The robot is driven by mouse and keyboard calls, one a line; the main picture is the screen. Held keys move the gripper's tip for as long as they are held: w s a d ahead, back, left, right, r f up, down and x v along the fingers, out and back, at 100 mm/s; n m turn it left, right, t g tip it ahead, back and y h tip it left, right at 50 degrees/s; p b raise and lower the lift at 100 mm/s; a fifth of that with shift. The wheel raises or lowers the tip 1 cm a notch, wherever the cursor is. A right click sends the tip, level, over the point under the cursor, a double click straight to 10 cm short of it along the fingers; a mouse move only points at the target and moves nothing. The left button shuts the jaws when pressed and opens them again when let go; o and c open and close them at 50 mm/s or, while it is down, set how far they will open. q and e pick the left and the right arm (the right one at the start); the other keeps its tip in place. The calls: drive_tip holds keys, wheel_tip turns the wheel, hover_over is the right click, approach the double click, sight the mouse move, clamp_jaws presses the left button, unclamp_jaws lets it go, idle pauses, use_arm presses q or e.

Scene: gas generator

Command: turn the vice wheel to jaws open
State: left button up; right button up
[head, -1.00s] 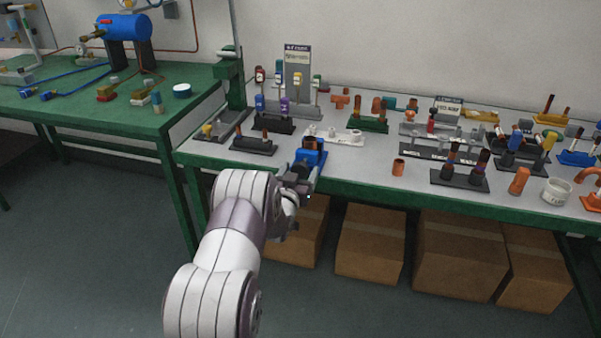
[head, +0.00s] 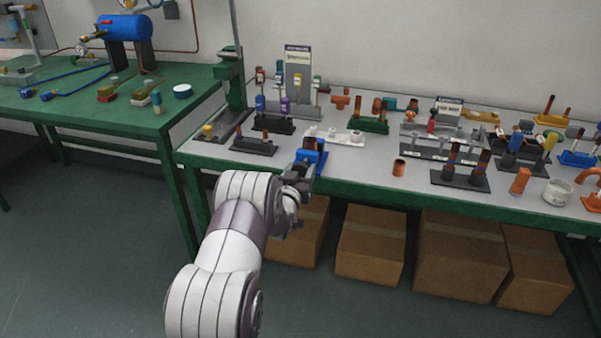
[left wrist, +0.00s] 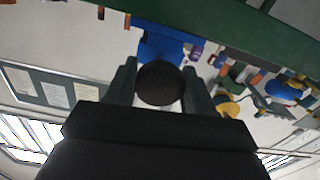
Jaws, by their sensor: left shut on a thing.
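The blue vice (head: 318,153) stands at the front edge of the grey-topped bench in the head view. Its blue body (left wrist: 160,46) also shows in the left wrist view, behind a dark round wheel (left wrist: 159,84). My left gripper (head: 303,172) is at the front of the vice. In the left wrist view its two fingers (left wrist: 159,92) lie on either side of the wheel and are shut on it. The vice jaws are too small and partly hidden to tell how far apart they are. My right gripper is not in view.
Dark stands with pipe pieces, such as one (head: 254,146) left of the vice, crowd the bench (head: 350,172). A copper piece (head: 399,167) stands to the right. Cardboard boxes (head: 371,245) sit below. A green table (head: 75,117) is at left.

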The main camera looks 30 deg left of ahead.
use_arm(q)
drive_tip(key=n, duration=0.4)
drive_tip(key=shift+b, duration=0.35)
drive_tip(key=shift+d+n, duration=0.1)
drive_tip(key=shift+n, duration=1.7)
drive_tip(key=o, duration=1)
drive_tip(key=v, duration=1.2)
drive_tip(key=shift+s+d+p, duration=0.15)
drive_tip(key=shift+s+p, duration=0.2)
drive_tip(key=shift+p, duration=0.05)
